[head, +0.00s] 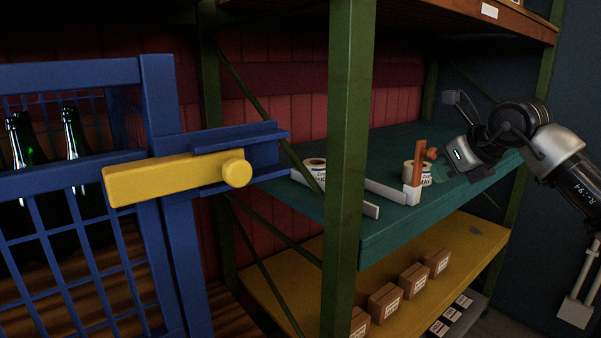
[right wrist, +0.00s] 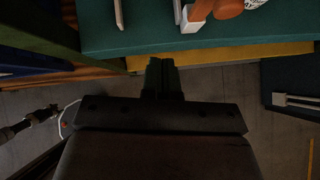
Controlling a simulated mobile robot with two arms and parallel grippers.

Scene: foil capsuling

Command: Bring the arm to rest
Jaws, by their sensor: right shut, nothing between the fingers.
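My right arm reaches in from the right in the head view, with its gripper (head: 440,176) in front of the green shelf (head: 395,228). In the right wrist view the two dark fingers of this gripper (right wrist: 161,64) are together and hold nothing. They point toward the front edge of the green shelf (right wrist: 135,38), apart from the things on it.
A white roll (head: 410,173) and an orange-and-white piece (head: 414,180) are on the green shelf near my right gripper. Another roll (head: 314,166) sits farther left. A green post (head: 347,150) and a blue cage (head: 158,95) with bottles stand left. Cartons (head: 413,277) sit below.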

